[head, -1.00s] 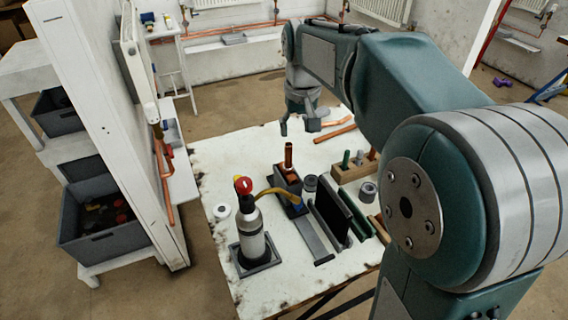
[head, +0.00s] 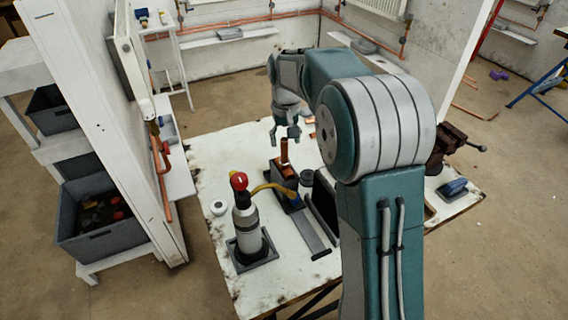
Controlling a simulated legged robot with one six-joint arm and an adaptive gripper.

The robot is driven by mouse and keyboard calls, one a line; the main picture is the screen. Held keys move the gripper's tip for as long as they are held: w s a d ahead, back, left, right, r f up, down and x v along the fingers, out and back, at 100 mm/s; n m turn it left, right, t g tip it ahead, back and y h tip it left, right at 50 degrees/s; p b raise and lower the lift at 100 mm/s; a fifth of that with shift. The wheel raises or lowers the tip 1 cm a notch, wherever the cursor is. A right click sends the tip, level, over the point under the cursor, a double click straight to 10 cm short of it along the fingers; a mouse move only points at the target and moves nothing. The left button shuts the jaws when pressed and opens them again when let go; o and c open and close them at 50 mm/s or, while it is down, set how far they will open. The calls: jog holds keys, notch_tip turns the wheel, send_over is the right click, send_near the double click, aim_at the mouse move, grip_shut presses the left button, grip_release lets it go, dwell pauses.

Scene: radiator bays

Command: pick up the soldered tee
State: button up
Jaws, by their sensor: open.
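A copper piece (head: 284,152), which looks like the soldered tee, stands upright in a dark block-shaped holder (head: 285,186) on the white worktable (head: 218,160). Its lower part also shows copper, but its exact shape is too small to tell. My gripper (head: 284,136) points down with its fingers apart and empty. In the picture it is just above the top of the copper piece. I cannot tell the depth gap between them.
A gas bottle with a red knob (head: 245,225) stands at the front left, its yellow hose (head: 272,188) reaching the holder. A white roll (head: 219,207) lies nearby. A vice (head: 450,145) and blue tool (head: 452,188) are at right. My arm hides the table's middle right.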

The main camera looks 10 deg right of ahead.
aim_at(284, 161)
jog(key=f, duration=0.4)
jog(key=shift+w+a+f, duration=0.15)
jog(key=shift+w, duration=0.05)
grip_shut()
